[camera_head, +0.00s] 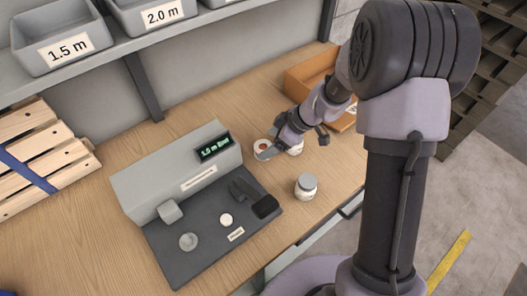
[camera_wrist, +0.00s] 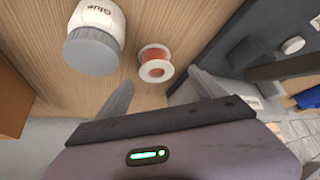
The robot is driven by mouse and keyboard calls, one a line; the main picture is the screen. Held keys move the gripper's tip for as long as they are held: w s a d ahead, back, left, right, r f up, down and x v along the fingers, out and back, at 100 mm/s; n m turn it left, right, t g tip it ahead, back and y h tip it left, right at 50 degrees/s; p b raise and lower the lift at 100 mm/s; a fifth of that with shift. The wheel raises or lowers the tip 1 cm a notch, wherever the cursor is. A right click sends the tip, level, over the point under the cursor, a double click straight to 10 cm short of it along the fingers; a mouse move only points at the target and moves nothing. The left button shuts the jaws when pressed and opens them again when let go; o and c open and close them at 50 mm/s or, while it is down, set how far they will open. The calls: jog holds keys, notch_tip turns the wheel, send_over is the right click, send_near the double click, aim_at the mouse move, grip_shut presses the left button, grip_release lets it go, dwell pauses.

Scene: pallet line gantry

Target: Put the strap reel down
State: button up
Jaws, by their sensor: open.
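The strap reel is a small white spool with orange-red winding. In the head view the reel (camera_head: 261,145) sits on the wooden bench just right of the grey machine. In the wrist view it (camera_wrist: 155,64) lies on the wood just beyond and between my fingertips, with its round end facing the camera. My gripper (camera_head: 270,141) is open; its two spread fingers also show in the wrist view (camera_wrist: 160,80). Wood shows between the fingers and the reel there. I cannot tell whether either finger touches the reel.
A white glue bottle (camera_wrist: 95,30) with a grey lid stands close beside the reel.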

aim_at(263, 147)
jog(key=x, duration=0.1)
jog(key=b+x, duration=0.1)
jog(key=x, duration=0.3)
jog(key=shift+w+d+f+b, duration=0.2)
jog(key=shift+w+f+b, duration=0.1)
jog(key=shift+b, duration=0.05)
jog(key=shift+r, duration=0.1)
jog(key=shift+s+d, duration=0.1)
jog(key=shift+c, duration=1.3)
jog(key=c, duration=1.4)
jog(key=shift+r, duration=0.1)
